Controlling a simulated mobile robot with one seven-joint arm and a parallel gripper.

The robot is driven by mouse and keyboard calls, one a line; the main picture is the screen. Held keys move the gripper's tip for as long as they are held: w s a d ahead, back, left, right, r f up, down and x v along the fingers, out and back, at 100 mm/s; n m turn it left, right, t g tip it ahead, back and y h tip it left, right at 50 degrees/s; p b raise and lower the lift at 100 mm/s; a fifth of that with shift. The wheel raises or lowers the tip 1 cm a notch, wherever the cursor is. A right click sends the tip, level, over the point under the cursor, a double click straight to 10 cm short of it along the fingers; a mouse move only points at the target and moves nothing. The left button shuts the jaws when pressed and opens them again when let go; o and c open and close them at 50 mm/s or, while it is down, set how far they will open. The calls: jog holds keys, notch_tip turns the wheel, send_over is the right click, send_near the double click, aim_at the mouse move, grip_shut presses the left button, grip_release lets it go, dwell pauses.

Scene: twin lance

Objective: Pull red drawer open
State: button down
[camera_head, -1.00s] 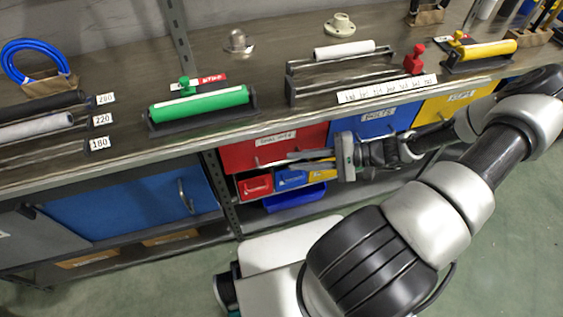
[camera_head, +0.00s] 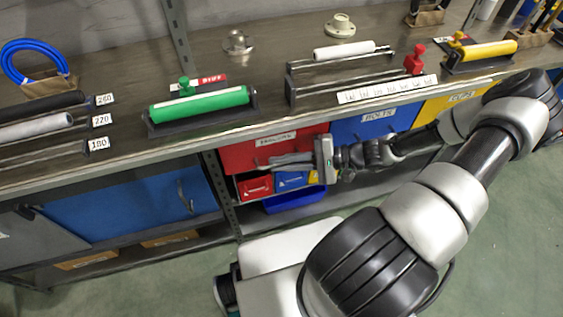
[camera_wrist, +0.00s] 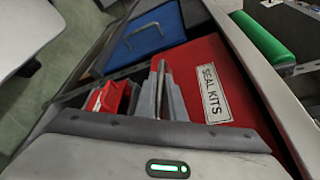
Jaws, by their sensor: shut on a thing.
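The red drawer (camera_head: 240,154) is under the bench's front edge, left of a blue drawer (camera_head: 376,127). Its front looks about level with the blue one. In the wrist view the red drawer (camera_wrist: 193,60) fills the middle, with a white "SEAL KITS" label (camera_wrist: 215,94). My gripper (camera_head: 270,163) reaches in from the right, its fingers against the lower part of the red front. In the wrist view my gripper (camera_wrist: 160,68) has its fingertips close together on the drawer's handle, which the fingers mostly hide.
Small red (camera_head: 254,187) and blue (camera_head: 291,180) bins stand on the shelf just below the drawer, close under my fingers. A blue cabinet door (camera_head: 125,203) is to the left. The bench top (camera_head: 270,90) overhangs above.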

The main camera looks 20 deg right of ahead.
jog(key=s+p, duration=0.3)
jog(key=s, duration=1.6)
jog(key=c, duration=2.1)
grip_release()
jog(key=shift+d, duration=0.15)
jog(key=v, duration=1.7)
jog(key=shift+s+r+p, duration=0.1)
jog(key=shift+r+p, duration=0.05)
jog(key=shift+p, duration=0.15)
